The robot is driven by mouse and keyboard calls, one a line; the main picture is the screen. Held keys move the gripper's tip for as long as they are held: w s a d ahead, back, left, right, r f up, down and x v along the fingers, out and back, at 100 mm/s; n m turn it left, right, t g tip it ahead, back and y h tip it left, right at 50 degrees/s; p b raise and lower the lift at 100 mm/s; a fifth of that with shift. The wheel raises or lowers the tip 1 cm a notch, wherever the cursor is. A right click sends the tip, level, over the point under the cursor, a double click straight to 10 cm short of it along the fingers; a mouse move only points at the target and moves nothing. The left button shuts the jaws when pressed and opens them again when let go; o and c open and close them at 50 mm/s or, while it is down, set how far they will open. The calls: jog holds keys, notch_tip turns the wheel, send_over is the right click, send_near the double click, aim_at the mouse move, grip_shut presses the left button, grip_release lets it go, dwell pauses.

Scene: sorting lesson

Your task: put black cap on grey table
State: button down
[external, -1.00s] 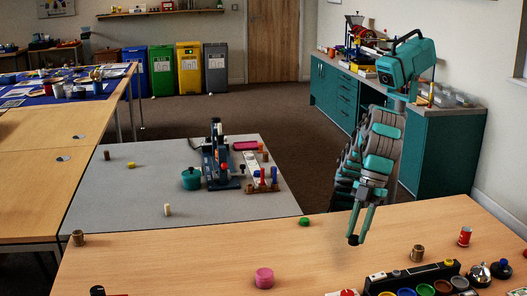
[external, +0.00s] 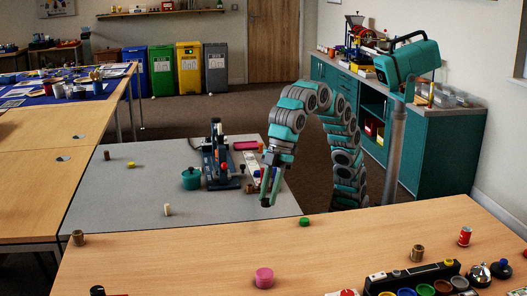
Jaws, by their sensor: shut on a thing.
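My gripper (external: 267,198) points down and is shut on the small, dark black cap (external: 265,203), which shows at its fingertips. In the picture the cap lies over the front right part of the grey table (external: 110,205). Whether it touches the tabletop or hangs above it, I cannot tell. The fingers hide part of the cap.
On the grey table are a teal pot (external: 191,179), a dark blue apparatus (external: 216,160), a cream peg (external: 167,209) and a yellow piece (external: 131,165). The grey table's front left is mostly clear.

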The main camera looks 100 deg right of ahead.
jog(key=w+d+m+b, duration=0.15)
jog(key=w+d, duration=0.25)
jog(key=d, duration=0.9)
jog(key=m+h+b, duration=0.4)
jog(key=m+b, duration=0.4)
jog(key=b, duration=0.2)
send_over(234, 155)
jog(key=s, duration=0.1)
jog(key=f, duration=0.2)
jog(key=shift+t, duration=0.4)
jog(key=shift+s+a+f+b, duration=0.1)
jog(key=shift+a+f+b, duration=0.05)
jog(key=shift+f, duration=2.25)
jog(key=shift+s+a+f+b, duration=0.1)
jog(key=shift+a+f+b, duration=0.05)
jog(key=shift+f, duration=2.25)
jog(key=shift+f, duration=0.1)
jog(key=shift+f, duration=0.1)
jog(key=c, duration=0.6)
grip_release()
jog(key=shift+c, duration=0.2)
